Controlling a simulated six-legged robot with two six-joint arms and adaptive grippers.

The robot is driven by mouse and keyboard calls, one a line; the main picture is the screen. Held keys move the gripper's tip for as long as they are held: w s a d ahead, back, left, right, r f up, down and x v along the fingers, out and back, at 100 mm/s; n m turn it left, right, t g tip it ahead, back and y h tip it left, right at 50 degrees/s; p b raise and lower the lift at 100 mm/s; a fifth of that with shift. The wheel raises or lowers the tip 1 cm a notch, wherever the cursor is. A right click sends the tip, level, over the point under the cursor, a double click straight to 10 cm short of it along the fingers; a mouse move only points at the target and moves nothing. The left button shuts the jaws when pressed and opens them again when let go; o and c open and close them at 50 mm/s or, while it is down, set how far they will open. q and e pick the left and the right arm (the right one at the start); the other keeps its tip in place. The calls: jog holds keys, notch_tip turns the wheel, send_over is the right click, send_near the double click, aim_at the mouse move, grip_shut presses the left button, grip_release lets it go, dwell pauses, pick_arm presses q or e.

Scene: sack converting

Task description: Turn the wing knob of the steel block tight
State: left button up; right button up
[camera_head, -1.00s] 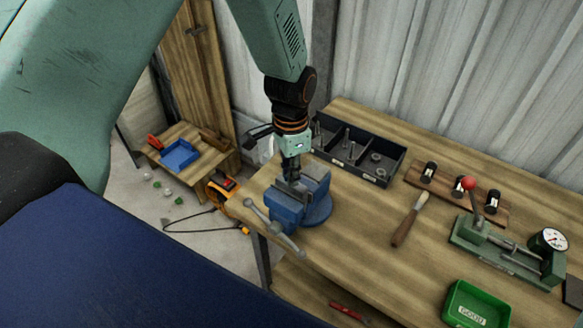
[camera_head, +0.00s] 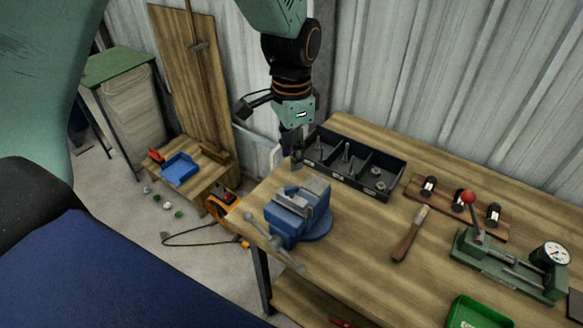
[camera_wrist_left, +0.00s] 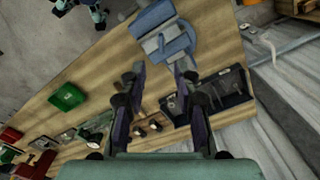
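A blue bench vise (camera_head: 285,224) stands on the near left end of the wooden workbench. Grey metal (camera_head: 312,190) sits at its jaws; I cannot tell the steel block from the jaws, and I cannot make out a wing knob. The vise also shows at the top of the left wrist view (camera_wrist_left: 176,47). My left gripper (camera_head: 296,162) hangs just behind and above the vise, apart from it. In the left wrist view its two fingers (camera_wrist_left: 160,72) are spread with nothing between them. My right gripper is not in view.
A black divided bin (camera_head: 372,188) with metal parts lies behind the vise. A wooden-handled tool (camera_head: 408,238), a green toggle fixture (camera_head: 500,262) with a red-knobbed lever and a green tray (camera_head: 478,314) are to the right. The vise's grey handle (camera_head: 274,243) sticks out in front.

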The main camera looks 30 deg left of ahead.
pick_arm(q)
notch_tip(320, 180, up, 2)
jog(key=shift+w+r, duration=0.1)
dwell(0.5)
jog(key=s+f+n, duration=0.1)
jog(key=s+f, duration=0.2)
jog(key=f, duration=0.4)
jog(key=s+f+n, duration=0.1)
jog(key=s+f, duration=0.3)
jog(key=f, duration=0.2)
jog(key=s+f+n, duration=0.3)
jog(key=s+f, duration=0.3)
jog(key=s, duration=0.6)
jog(key=s+f+n, duration=0.3)
jog(key=s+f, duration=0.4)
jog(key=s, duration=0.4)
notch_tip(320, 180, down, 25)
jog(key=b, duration=2.5)
jog(key=shift+w+d, duration=0.2)
jog(key=shift+w, duration=0.2)
